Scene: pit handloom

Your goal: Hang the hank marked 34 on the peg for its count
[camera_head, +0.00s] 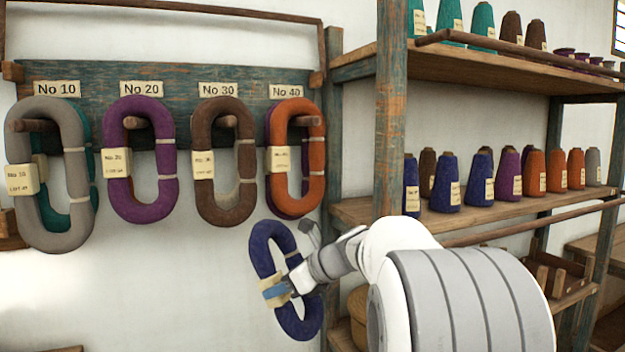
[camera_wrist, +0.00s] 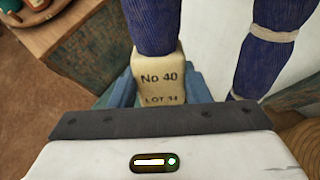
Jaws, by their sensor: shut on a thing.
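A dark blue hank (camera_head: 262,246) with pale ties hangs tilted from my gripper (camera_head: 277,290), below the pegs and in front of the white wall. My gripper is shut on the hank at its paper tag. In the wrist view the tag (camera_wrist: 158,86) reads No 40, LOT 34, and the blue yarn (camera_wrist: 156,24) rises above it. The peg under the No 40 label (camera_head: 286,91) holds an orange hank (camera_head: 314,150) with a purple one behind it. The peg's end (camera_head: 304,121) shows inside the orange loop.
Left of it, pegs No 30, No 20 and No 10 hold a brown hank (camera_head: 244,160), a purple hank (camera_head: 168,160) and a grey hank (camera_head: 70,238) with teal behind. A shelf post (camera_head: 389,120) and shelves of cones (camera_head: 480,178) stand close right. The wall below the pegs is clear.

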